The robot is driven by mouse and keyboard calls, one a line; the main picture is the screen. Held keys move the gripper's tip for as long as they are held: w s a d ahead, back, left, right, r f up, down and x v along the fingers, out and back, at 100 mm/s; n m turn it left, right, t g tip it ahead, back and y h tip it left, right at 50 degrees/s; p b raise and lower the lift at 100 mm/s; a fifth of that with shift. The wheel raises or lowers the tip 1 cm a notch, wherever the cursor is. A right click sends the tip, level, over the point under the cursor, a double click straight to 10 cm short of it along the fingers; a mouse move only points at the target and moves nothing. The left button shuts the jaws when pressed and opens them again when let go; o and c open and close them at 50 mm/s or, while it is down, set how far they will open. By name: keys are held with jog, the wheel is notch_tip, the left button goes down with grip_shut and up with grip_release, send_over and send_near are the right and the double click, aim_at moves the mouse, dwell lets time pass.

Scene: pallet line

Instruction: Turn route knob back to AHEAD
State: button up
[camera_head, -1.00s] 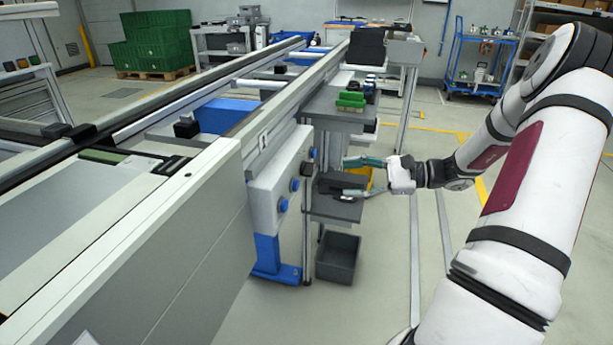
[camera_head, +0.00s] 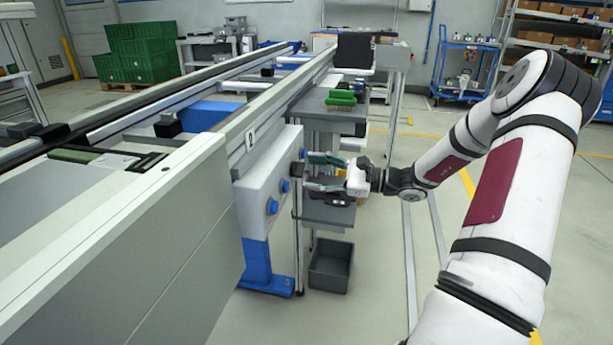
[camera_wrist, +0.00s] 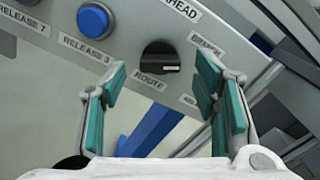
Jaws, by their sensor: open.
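The route knob (camera_wrist: 160,60) is black and sits on the light control panel (camera_wrist: 45,65), above its ROUTE label in the wrist view. Its white mark is at the right end of its grip. The AHEAD label is above the knob and the BRANCH label is to its upper right. In the head view the knob (camera_head: 302,154) is a small dark shape on the panel's right side. My gripper (camera_wrist: 162,72) is open, with green-padded fingers to the left and right of the knob. In the head view my gripper (camera_head: 308,172) is close to the panel; contact cannot be told.
A blue button (camera_wrist: 93,18) with a RELEASE 3 label is left of the knob. Several blue buttons (camera_head: 272,207) line the panel in the head view. A grey bin (camera_head: 330,267) stands on the floor below. A grey shelf (camera_head: 330,214) lies just beneath my gripper.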

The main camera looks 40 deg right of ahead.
aim_at(298, 170)
jog(key=shift+x, duration=1.15)
jog(key=c, duration=1.2)
jog(key=shift+o, duration=0.2)
jog(key=shift+n, duration=0.3)
jog(key=n+b, duration=0.4)
jog(key=n, duration=0.7)
jog(key=shift+f+b, duration=0.1)
jog(key=shift+b, duration=0.2)
jog(key=shift+n, duration=0.3)
